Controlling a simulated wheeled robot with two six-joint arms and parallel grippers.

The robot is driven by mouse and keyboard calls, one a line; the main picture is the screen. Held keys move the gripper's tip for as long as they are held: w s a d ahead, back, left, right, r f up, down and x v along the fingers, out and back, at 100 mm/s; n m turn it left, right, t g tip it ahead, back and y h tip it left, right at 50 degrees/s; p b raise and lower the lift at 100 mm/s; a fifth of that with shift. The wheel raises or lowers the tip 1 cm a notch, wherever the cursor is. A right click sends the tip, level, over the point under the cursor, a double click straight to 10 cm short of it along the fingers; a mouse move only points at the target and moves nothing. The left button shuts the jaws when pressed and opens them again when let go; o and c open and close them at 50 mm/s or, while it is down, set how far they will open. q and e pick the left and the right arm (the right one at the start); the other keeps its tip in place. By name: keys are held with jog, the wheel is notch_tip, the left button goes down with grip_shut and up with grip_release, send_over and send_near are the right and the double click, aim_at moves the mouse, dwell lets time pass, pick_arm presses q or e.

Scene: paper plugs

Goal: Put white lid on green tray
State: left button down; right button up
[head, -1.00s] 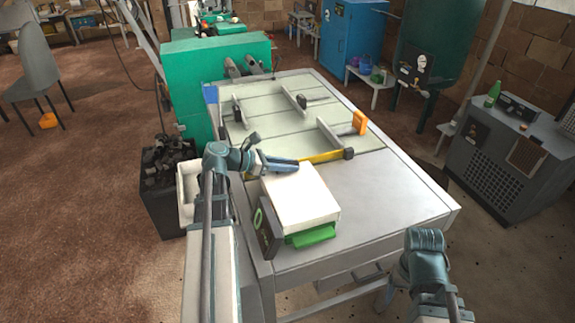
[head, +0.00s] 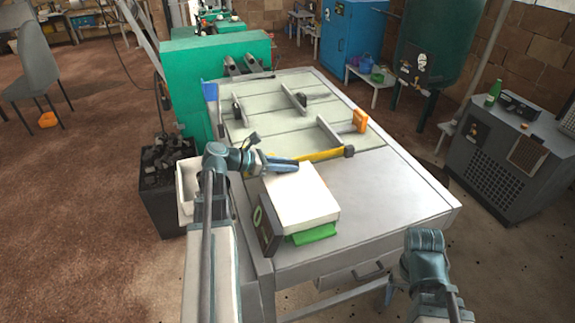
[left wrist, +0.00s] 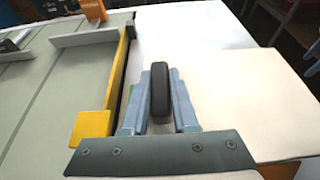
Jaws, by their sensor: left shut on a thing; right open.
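The white lid (head: 301,199) is a flat white slab at the near left of the table, over the green tray (head: 314,234). Only the tray's bright green front edge shows below it. My left gripper (head: 283,164) is at the lid's far edge. In the left wrist view its two fingers (left wrist: 160,98) are shut on a black handle (left wrist: 160,92), and the white lid (left wrist: 235,90) spreads to the right. Whether the lid rests fully on the tray cannot be told. My right gripper (head: 425,298) is low at the right, empty, its fingertips hard to see.
A dark scale-like box (head: 267,230) stands left of the tray. A yellow bar (head: 325,154) and an orange-ended tool (head: 359,120) lie farther back on the table (head: 390,205). The table's right side is clear. A white bin (head: 187,185) stands left of it.

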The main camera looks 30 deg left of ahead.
pick_arm(q)
jog(key=c, duration=0.6)
grip_release()
jog(key=p+v, duration=0.5)
jog(key=v, duration=0.8)
jog(key=shift+s+a, duration=0.25)
jog(key=shift+s, duration=0.05)
jog(key=shift+r, duration=0.1)
